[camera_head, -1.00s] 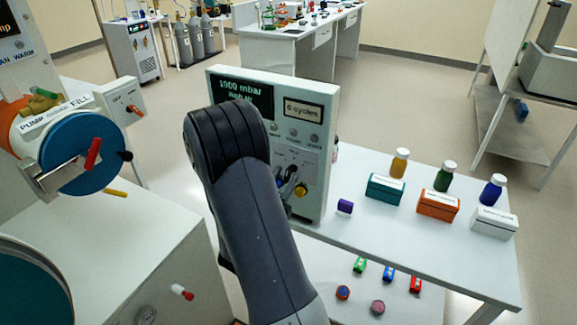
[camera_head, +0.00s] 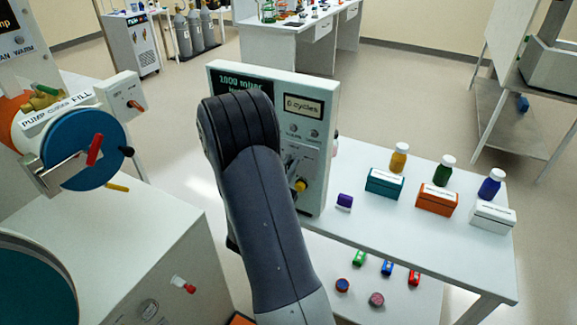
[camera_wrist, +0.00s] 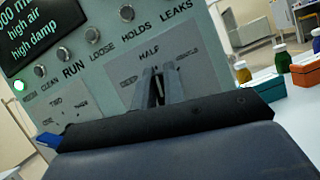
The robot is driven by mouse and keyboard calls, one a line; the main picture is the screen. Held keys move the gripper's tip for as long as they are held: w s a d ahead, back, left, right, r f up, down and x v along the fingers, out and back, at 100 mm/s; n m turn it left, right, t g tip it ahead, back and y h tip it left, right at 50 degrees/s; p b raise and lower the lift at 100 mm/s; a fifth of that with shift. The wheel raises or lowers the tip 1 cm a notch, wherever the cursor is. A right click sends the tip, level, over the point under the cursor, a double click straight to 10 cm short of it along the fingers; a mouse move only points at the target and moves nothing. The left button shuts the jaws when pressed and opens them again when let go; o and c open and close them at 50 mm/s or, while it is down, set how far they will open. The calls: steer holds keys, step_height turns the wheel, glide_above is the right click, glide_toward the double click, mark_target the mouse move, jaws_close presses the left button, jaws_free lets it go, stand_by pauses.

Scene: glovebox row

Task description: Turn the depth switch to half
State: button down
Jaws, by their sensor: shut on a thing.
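The depth switch sits on a grey plate (camera_wrist: 125,70) of the control panel, with HALF printed above its middle and blurred labels on either side. My gripper (camera_wrist: 160,88) is shut on the switch lever (camera_wrist: 159,92), just below HALF. The lever is mostly hidden between the fingers, so its exact angle is hard to tell. In the head view the panel (camera_head: 322,150) stands upright on a white bench, and my arm covers its left part and most of my gripper.
A blue pump wheel (camera_head: 75,170) stands at left.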

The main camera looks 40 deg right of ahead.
steer(key=shift+w+n+t+y, duration=0.1)
steer(key=shift+n+t+y, duration=0.2)
steer(key=shift+n+t, duration=0.9)
steer(key=shift+n+g, duration=0.3)
steer(key=shift+g, duration=0.2)
steer(key=c, duration=1.5)
jaws_free()
steer(key=shift+a, duration=0.1)
steer(key=b+v, duration=0.4)
steer(key=v, duration=0.6)
steer(key=shift+a+f, duration=0.15)
steer(key=shift+a, duration=0.15)
